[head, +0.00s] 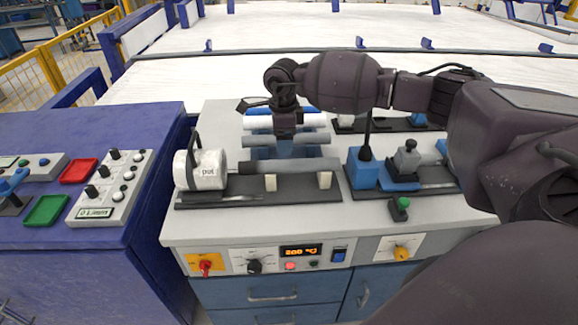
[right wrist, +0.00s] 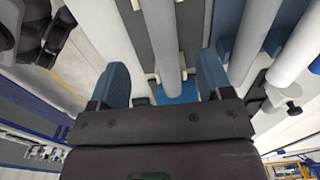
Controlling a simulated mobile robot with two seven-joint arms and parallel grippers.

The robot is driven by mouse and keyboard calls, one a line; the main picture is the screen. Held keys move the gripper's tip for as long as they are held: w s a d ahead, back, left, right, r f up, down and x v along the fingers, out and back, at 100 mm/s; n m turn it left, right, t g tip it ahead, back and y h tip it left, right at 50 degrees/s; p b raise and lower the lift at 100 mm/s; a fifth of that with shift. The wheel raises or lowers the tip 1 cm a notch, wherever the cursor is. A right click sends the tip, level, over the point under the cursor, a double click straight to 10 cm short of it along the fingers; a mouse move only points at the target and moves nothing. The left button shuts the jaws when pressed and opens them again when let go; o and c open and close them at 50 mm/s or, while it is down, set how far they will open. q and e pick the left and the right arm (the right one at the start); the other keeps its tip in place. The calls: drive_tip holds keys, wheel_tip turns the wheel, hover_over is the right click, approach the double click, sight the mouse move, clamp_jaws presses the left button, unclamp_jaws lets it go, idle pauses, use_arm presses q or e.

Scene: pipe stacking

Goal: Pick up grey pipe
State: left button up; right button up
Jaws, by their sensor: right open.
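A grey pipe (head: 290,165) lies level on two pale supports over a dark base at the front of the bench. A second grey pipe (head: 312,138) and a white pipe (head: 262,121) lie behind it. My right gripper (head: 285,148) points down over these pipes, with its arm reaching in from the right. In the right wrist view its two blue fingers (right wrist: 164,82) stand apart, with a grey pipe (right wrist: 162,40) running between them. They are not closed on it, and which pipe this is, and its height below the fingertips, I cannot tell. My left gripper is out of sight.
A blue clamp block (head: 363,168) and a green button (head: 403,203) are to the right. A control panel (head: 298,252) fronts the bench; a blue console (head: 140,200) adjoins it left.

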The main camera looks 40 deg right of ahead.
sight(285, 161)
wheel_tip(285, 161, down, 9)
drive_tip(key=shift+d+f, duration=0.15)
idle(0.4)
drive_tip(key=shift+c, duration=0.4)
drive_tip(key=c, duration=1)
